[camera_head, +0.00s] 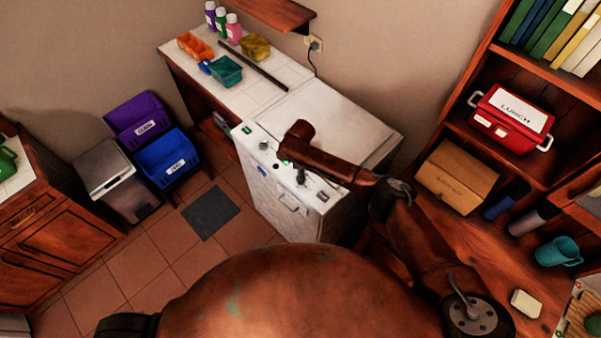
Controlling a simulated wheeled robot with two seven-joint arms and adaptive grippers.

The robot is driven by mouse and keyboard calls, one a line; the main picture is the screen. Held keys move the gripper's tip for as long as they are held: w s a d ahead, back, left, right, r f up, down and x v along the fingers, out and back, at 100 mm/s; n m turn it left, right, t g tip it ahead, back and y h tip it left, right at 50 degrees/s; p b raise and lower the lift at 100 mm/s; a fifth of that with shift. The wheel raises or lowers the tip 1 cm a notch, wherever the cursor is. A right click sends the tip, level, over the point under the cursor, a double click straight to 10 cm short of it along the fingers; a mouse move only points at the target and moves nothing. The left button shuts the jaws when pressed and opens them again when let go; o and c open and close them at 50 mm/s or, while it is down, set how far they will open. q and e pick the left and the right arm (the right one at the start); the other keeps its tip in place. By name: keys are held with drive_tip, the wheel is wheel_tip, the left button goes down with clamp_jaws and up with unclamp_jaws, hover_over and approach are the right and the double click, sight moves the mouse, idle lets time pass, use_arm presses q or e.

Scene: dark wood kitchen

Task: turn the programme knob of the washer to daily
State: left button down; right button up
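The white washer (335,118) stands in the middle, with its control panel (251,138) along the front top edge. A round grey knob (264,146) shows on the panel's left part. Other small dark and green parts show farther right on the panel, too small to read; I cannot make out the daily mark. My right arm reaches in from the right over the washer and its end is above the panel. My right gripper (287,166) seems to be below that end, small and dark against the panel; its fingers and any contact are unclear. My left gripper is out of view.
A tiled counter (284,73) left of the washer holds bottles, small bins and a dark bar (252,65). Purple (138,120) and blue (168,158) bins and a trash can (115,182) stand left. A shelf with a red lunch box (510,118) is right.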

drive_tip(key=m+p, duration=0.2)
drive_tip(key=m, duration=0.3)
drive_tip(key=shift+r+m+p, duration=0.15)
drive_tip(key=shift+m+p, duration=0.15)
drive_tip(key=shift+p, duration=0.05)
drive_tip(key=m+p, duration=0.2)
drive_tip(key=m, duration=0.3)
drive_tip(key=shift+w+m, duration=0.1)
drive_tip(key=shift+m, duration=0.2)
drive_tip(key=o, duration=1.2)
drive_tip(key=shift+c, duration=0.2)
wheel_tip(320, 180, up, 12)
